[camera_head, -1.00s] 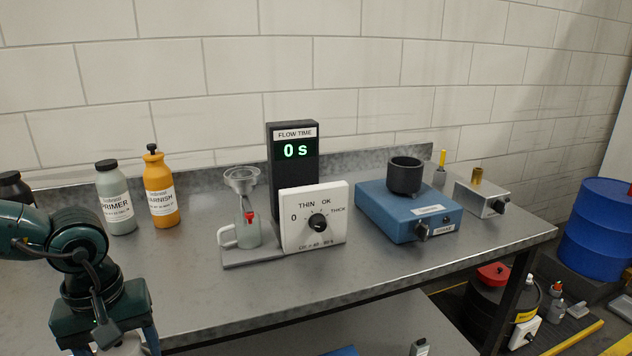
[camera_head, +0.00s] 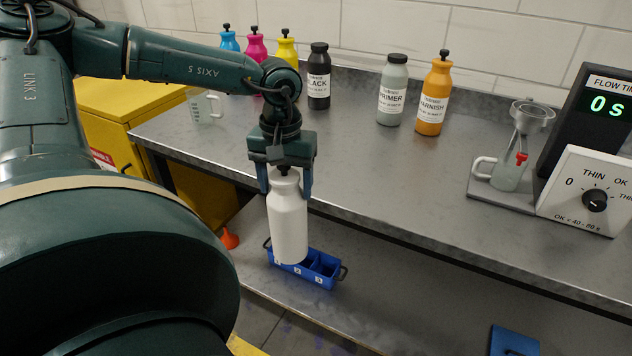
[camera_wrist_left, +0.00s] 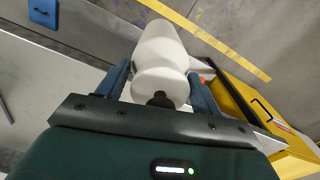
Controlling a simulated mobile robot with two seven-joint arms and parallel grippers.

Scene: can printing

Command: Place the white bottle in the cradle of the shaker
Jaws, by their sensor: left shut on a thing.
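The white bottle (camera_head: 287,218) hangs nearly upright in my left gripper (camera_head: 286,188), whose fingers are shut around it just below its dark cap. It is in front of the bench's front edge. In the left wrist view the white bottle (camera_wrist_left: 160,62) lies between the two fingers of my left gripper (camera_wrist_left: 162,85), with its cap towards the palm. The shaker and its cradle are outside both current views. My right gripper is not in view.
The bench top (camera_head: 400,190) is clear in the middle. Ink bottles, a primer bottle (camera_head: 393,90) and a varnish bottle (camera_head: 434,95) stand along its back. A flow cup stand (camera_head: 505,193) is at right. A blue divided tray (camera_head: 318,268) sits on the lower shelf.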

